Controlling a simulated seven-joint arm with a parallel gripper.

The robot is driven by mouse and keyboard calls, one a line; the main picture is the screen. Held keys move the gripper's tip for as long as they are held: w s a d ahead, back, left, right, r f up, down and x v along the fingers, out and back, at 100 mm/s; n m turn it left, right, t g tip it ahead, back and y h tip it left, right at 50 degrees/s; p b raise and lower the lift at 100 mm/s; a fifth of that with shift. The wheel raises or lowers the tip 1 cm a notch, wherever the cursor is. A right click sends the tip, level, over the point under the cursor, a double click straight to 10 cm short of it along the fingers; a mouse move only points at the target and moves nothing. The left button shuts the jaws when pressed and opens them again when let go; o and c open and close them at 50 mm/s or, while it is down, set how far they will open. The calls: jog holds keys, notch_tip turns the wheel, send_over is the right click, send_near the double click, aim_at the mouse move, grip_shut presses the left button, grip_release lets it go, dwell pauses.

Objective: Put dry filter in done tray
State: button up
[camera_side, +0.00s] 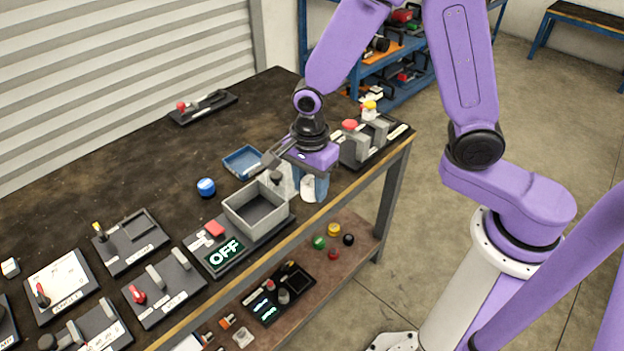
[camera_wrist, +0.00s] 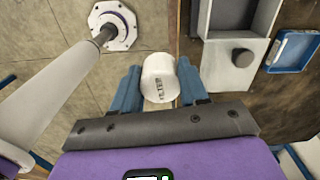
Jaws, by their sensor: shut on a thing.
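The filter (camera_wrist: 159,79) is a white cylinder with "FILTER" printed on its side. My gripper (camera_wrist: 159,84) is shut on it, with a blue finger on either side. In the side view the filter (camera_side: 308,189) hangs below my gripper (camera_side: 313,187), near the table's front edge, right of the grey box. A small blue tray (camera_side: 243,161) lies on the table behind the box, left of my gripper. It also shows at the right of the wrist view (camera_wrist: 292,50). I see no readable label on it, so I cannot confirm it is the done tray.
The open grey box (camera_side: 270,227) stands on a base with a display reading "OFF" (camera_side: 225,254) and a red button. A dark knob sits beside it. A blue round button (camera_side: 206,187) is to the left. Switch panels line the front left; another stands right of my gripper.

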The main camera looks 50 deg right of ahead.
jog(key=shift+w+d+n, duration=1.05)
jog(key=shift+d+n, duration=6.05)
jog(key=shift+n, duration=0.8)
jog(key=a+m, duration=0.4)
jog(key=s+a+m, duration=0.1)
jog(key=a+m, duration=0.3)
jog(key=m, duration=0.1)
jog(key=a+m, duration=0.5)
jog(key=shift+s, duration=0.4)
jog(key=shift+s+a+m, duration=0.25)
jog(key=shift+a+m, duration=0.45)
jog(key=shift+m, duration=0.3)
jog(key=shift+w, duration=0.1)
jog(key=w+a+f, duration=0.4)
jog(key=w+f, duration=0.1)
jog(key=w, duration=0.4)
send_over(257, 217)
jog(key=f, duration=0.2)
jog(key=s+f, duration=0.1)
jog(key=f, duration=0.1)
jog(key=shift+d, duration=0.2)
jog(key=f, duration=0.1)
jog(key=w+f, duration=0.1)
jog(key=shift+a+f, duration=0.15)
jog(key=shift+f, duration=0.65)
